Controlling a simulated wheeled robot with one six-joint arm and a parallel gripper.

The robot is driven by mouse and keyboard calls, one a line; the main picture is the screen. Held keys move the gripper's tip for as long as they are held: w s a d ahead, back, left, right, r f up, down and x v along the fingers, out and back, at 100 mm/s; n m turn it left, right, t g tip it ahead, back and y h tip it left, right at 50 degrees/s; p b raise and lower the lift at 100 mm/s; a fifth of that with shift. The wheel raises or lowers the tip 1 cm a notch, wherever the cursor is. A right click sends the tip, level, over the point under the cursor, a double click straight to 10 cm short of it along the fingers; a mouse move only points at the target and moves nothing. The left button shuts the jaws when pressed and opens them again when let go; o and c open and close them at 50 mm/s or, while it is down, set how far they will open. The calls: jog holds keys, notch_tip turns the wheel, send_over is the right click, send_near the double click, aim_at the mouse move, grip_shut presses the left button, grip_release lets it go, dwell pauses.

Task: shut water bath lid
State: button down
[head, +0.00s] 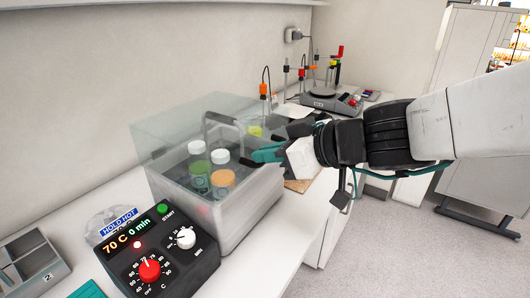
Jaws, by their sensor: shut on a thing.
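The water bath (250,205) is a grey-white tub on the bench. A clear lid (165,130) with a grey arched handle (222,118) is over it; I cannot tell whether its edge touches the rim all round. Several capped bottles stand inside, including one with orange contents (222,178) and one with green contents (199,168). My gripper (256,160) comes in from the right, with its teal fingers at the right leg of the handle, shut on it. The exact contact is partly hidden by the fingers.
A control box (160,250) with a red knob, a white knob and a "70 C 0 min" display stands in front of the bath. A grey tray (32,262) is at the front left. A stirrer plate (325,100) with stands is behind. Open floor lies at right.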

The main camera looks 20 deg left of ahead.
jog(key=f, duration=0.1)
jog(key=d+f, duration=0.1)
jog(key=f, duration=0.1)
jog(key=shift+s+d+f+h, duration=0.1)
jog(key=shift+d+f+h, duration=0.1)
jog(key=shift+h, duration=0.2)
jog(key=s+d+f+m+g+h, duration=0.2)
jog(key=s+d+m, duration=0.25)
jog(key=d, duration=0.35)
jog(key=s+d+f+m+g+h, duration=0.1)
jog(key=s+d+f+m+g, duration=0.15)
jog(key=s+d, duration=0.45)
jog(key=d+r+m+t+h, duration=0.1)
jog(key=d+m+h, duration=0.3)
jog(key=d, duration=1)
jog(key=d+r+m+t+h, duration=0.1)
jog(key=d+m+t+h, duration=0.2)
jog(key=d, duration=1.2)
jog(key=m+h, duration=0.2)
jog(key=shift+s+r+m, duration=0.15)
jog(key=shift+r+m, duration=0.1)
jog(key=shift+m, duration=0.05)
